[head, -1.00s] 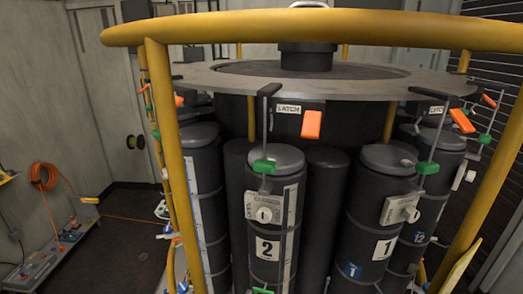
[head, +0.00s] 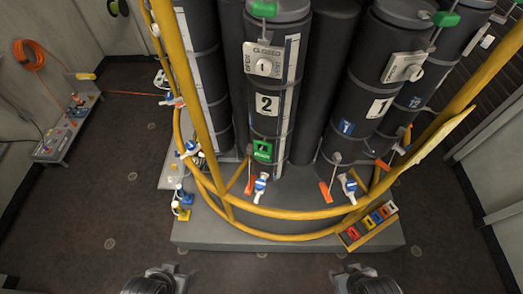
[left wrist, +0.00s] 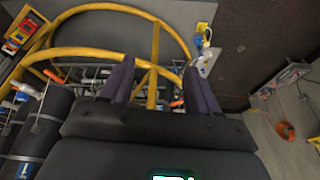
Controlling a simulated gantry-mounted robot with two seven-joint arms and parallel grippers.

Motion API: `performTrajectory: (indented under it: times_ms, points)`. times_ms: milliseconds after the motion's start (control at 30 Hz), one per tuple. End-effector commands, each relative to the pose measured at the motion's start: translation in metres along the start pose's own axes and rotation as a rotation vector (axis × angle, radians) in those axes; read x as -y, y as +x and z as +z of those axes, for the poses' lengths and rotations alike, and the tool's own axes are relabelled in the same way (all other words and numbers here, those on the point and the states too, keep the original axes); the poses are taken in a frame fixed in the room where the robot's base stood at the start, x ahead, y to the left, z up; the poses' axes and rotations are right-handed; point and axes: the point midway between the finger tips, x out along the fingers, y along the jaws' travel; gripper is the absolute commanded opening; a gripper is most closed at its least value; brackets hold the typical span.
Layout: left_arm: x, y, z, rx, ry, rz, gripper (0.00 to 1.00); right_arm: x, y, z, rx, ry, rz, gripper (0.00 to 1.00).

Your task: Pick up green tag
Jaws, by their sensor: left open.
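The green tag (head: 262,151) hangs low on the front of the dark cylinder marked 2 (head: 268,80), just below its number plate. My left gripper (head: 152,281) shows at the bottom edge of the head view, well short of the cylinders and apart from the tag. In the left wrist view its two fingers (left wrist: 160,82) are spread with nothing between them. I cannot make out the green tag in that view. Part of my right gripper (head: 366,281) shows at the bottom edge; its fingers are not clear.
A yellow rail (head: 290,212) curves around the cylinders above a grey plinth (head: 270,238). A small tray of coloured tags (head: 350,237) sits at the rail's right. Blue-and-white valves (head: 261,184) and orange handles (head: 326,192) are near the base. Open floor (head: 110,215) lies left.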

Motion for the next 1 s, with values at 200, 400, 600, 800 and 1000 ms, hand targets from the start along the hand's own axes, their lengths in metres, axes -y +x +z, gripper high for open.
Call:
performTrajectory:
  times_ms: [200,400,600,800,1000]
  points:
    - [0.000,0.000,0.000,0.000,0.000,0.000,0.61,0.000,0.000,0.000,0.000,0.000,0.000,0.43]
    - [0.000,0.000,0.000,0.000,0.000,0.000,0.90,-0.001,0.000,0.000,0.000,-0.004,0.004,0.43]
    - [0.000,0.000,0.000,0.000,0.000,0.000,0.96,-0.002,0.000,0.000,0.000,-0.010,0.008,0.43]
    - [0.000,0.000,-0.001,-0.007,-0.027,0.000,0.96,-0.002,0.000,0.000,0.000,-0.009,0.008,0.43]
    - [-0.006,-0.003,-0.029,-0.155,-0.114,0.016,0.96,0.000,0.000,0.001,0.001,-0.005,0.001,0.43]
